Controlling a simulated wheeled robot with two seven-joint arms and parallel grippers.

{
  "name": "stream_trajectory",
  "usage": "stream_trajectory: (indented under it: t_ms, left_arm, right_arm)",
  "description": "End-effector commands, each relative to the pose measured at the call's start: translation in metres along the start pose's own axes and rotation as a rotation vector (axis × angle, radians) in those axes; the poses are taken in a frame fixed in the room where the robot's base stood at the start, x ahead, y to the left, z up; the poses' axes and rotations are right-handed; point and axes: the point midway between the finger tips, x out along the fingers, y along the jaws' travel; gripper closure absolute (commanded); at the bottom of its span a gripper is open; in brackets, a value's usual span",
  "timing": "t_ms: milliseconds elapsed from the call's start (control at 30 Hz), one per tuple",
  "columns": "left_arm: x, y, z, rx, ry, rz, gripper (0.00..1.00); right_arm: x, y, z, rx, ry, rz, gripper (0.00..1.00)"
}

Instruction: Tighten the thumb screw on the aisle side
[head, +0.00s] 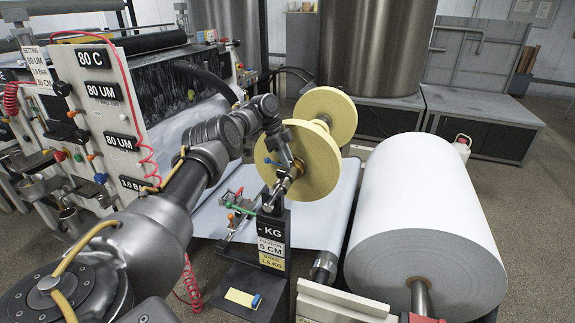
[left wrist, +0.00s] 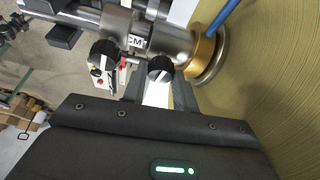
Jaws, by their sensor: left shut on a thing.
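Two black ribbed thumb screws with white marks sit on a steel shaft fitting in the left wrist view: one at the left (left wrist: 104,52), one nearer the middle (left wrist: 160,68). My left gripper (left wrist: 160,85) has its two fingers on either side of the middle thumb screw and is shut on it. In the head view my left gripper (head: 287,158) is at the near end of the yellow roll's shaft, above the black stand; the screws are too small to make out there. The frames do not show which screw faces the aisle. My right gripper is not in view.
A yellow roll (head: 318,160) stands close behind my gripper, with a brass collar (left wrist: 204,55) and a blue lever (left wrist: 225,15) beside the fingers. A black stand (head: 270,225) carries the shaft. A large white roll (head: 425,215) is at right, coating machine panels (head: 105,85) at left.

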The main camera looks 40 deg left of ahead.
Motion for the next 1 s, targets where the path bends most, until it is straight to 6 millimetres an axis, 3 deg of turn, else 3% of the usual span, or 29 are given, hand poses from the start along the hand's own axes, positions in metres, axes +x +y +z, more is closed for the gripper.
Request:
stream_trajectory:
  t_ms: [500, 533, 667, 1000]
  left_arm:
    - [-0.0018, -0.0010, 0.0005, 0.014, 0.000, 0.002, 0.94]
    - [-0.0019, -0.0011, 0.0005, 0.014, 0.000, 0.002, 0.68]
    - [-0.0014, -0.0009, 0.0003, 0.015, 0.000, 0.003, 0.51]
    - [-0.0036, -0.0009, -0.0001, 0.016, 0.000, 0.004, 0.50]
  right_arm:
    - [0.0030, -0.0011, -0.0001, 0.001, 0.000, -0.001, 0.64]
    - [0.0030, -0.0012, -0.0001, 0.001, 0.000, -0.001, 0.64]
    - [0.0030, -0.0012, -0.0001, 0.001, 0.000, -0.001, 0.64]
    - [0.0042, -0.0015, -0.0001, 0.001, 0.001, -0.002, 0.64]
